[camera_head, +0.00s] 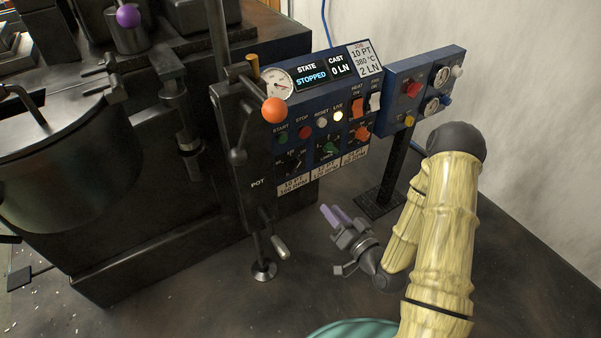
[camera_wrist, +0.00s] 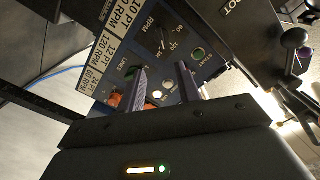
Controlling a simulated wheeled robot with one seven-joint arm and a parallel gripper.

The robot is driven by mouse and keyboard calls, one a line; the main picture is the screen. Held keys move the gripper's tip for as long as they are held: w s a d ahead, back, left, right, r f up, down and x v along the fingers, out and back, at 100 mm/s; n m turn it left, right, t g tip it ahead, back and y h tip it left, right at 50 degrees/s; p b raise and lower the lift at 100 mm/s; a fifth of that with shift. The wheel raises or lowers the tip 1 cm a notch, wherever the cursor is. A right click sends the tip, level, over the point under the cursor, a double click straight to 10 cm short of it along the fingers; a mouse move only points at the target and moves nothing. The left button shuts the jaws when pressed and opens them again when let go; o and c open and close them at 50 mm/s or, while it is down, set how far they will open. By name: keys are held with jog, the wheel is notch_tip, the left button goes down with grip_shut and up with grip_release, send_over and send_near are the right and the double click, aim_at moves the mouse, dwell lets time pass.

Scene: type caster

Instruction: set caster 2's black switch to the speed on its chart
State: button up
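The black switch (camera_head: 292,162) sits at the lower left of a blue control panel (camera_head: 383,88), with speed marks around it. It also shows, rotated, in the wrist view (camera_wrist: 166,46); its exact setting is too small to read surely. The chart labels (camera_head: 294,186) below pair 10 PT, 12 PT and a larger size with RPM values; the first speed is hard to read. The job card (camera_head: 364,59) reads 10 PT, 380 °C, 2 LN. My gripper (camera_head: 329,211) is open and empty, below and in front of the panel, apart from it. No caster number is readable.
A green knob (camera_head: 330,149) and an orange knob (camera_head: 361,133) sit right of the switch; a green START button (camera_head: 283,139) is just above. An orange-ball lever (camera_head: 274,110) stands close at left. A second blue panel (camera_head: 422,84) is at right.

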aim_at(296, 169)
jog(key=shift+r+n, duration=0.1)
jog(key=shift+n, duration=0.2)
jog(key=b+x, duration=0.3)
jog(key=x, duration=1.4)
jog(key=shift+w+a, duration=0.15)
grip_shut()
